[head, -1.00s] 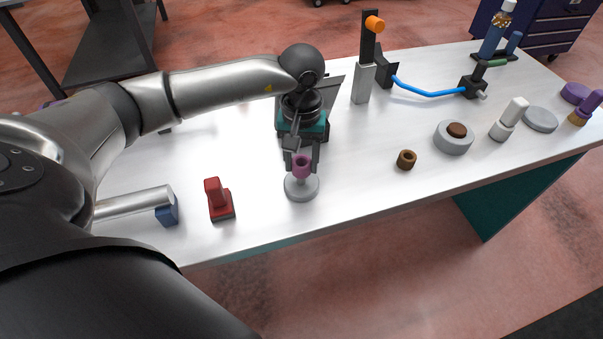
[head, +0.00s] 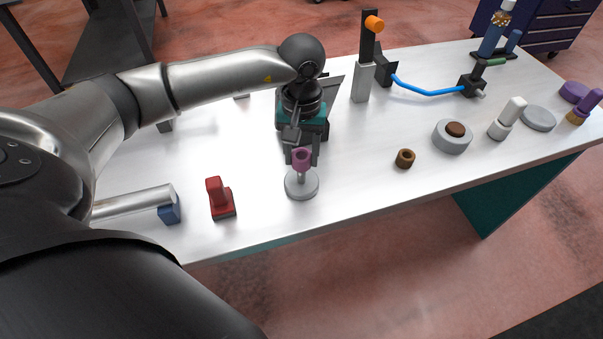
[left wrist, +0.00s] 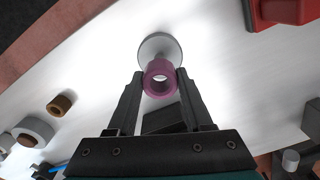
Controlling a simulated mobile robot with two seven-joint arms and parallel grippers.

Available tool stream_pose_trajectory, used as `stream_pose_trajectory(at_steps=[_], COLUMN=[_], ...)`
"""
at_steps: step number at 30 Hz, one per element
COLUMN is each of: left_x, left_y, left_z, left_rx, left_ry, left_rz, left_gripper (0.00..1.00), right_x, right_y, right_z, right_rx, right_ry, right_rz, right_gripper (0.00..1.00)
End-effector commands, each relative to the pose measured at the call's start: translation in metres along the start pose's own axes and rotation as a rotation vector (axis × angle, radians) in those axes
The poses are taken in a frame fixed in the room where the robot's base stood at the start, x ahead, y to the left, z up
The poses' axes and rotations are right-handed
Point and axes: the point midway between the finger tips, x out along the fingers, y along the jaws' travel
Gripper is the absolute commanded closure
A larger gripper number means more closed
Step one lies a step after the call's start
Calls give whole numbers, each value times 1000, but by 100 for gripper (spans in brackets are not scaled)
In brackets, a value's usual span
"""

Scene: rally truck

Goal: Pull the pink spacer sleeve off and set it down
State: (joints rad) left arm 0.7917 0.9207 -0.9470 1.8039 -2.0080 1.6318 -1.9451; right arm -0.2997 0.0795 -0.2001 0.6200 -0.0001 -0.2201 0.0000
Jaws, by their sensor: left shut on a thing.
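The pink spacer sleeve (head: 301,158) is held between the fingers of my left gripper (head: 301,156), above a round grey base (head: 302,190). A grey post (head: 301,176) stands up from the base, and a bare length of it shows below the sleeve. I cannot tell whether the post's tip is still inside the sleeve. In the left wrist view the sleeve (left wrist: 160,80) sits between both fingertips (left wrist: 160,82), with the base (left wrist: 158,46) beyond it. My right gripper is not in view.
A red block-like part (head: 220,200) stands left of the base. A brown ring (head: 405,159) and a grey ring with a brown centre (head: 453,137) lie to the right. The bench (head: 358,165) is clear between the base and the brown ring.

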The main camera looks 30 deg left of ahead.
Motion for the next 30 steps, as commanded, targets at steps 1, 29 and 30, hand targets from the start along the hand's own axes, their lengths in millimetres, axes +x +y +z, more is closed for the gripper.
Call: stream_pose_trajectory(at_steps=[1, 29, 30], left_x=[-4, -38, -39], left_y=[0, 1, 3], left_z=[0, 0, 1], left_rx=[0, -2, -6], left_ry=[1, 0, -1], left_rz=[0, 1, 2], left_gripper=[100, 100, 100], right_x=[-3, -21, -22], right_y=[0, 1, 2], right_z=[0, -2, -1], right_rx=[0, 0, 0], right_ry=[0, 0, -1], right_rz=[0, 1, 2], right_gripper=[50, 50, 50])
